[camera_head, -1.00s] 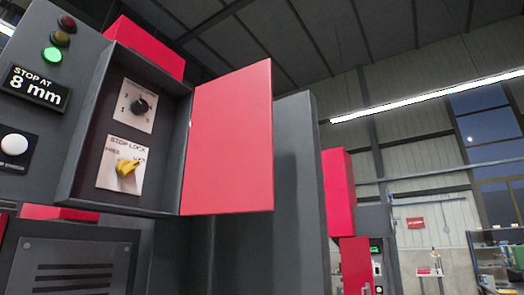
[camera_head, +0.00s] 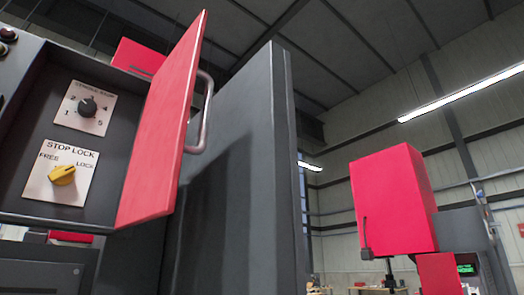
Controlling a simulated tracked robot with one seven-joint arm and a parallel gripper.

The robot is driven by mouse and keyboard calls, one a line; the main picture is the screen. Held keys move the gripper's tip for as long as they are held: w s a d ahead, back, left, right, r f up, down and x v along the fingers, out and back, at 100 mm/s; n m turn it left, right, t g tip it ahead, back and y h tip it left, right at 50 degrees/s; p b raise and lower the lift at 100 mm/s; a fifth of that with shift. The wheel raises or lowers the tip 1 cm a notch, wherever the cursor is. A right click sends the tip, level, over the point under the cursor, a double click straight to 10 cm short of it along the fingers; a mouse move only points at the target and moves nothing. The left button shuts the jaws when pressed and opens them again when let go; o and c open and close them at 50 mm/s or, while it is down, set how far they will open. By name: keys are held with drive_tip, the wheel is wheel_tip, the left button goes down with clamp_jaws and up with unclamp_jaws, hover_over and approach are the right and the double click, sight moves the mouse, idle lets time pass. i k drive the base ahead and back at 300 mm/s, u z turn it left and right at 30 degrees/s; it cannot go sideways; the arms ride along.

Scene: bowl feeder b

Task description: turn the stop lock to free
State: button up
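The stop lock is a yellow knob (camera_head: 62,175) on a white plate (camera_head: 84,188) marked STOP LOCK, with FREE at the upper left and LOCK at the right. The knob's long side slants up to the right; I cannot tell for sure which end is its pointer. The plate sits inside a dark recessed box at the left of the view. The box's red door (camera_head: 158,130) stands open to the right of the plate, with a grey bar handle (camera_head: 204,115) on its far side. My gripper is not in view.
A black dial (camera_head: 87,106) on a white numbered plate sits above the stop lock in the same box. A tall grey panel (camera_head: 262,180) stands just right of the open door. Another machine with a red box (camera_head: 393,205) stands further back at the right.

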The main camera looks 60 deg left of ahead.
sight(61, 175)
drive_tip(key=i, duration=1.8)
drive_tip(key=u, duration=2.5)
drive_tip(key=i, duration=0.15)
drive_tip(key=u, duration=1.9)
drive_tip(key=i, duration=0.55)
drive_tip(key=z, duration=0.15)
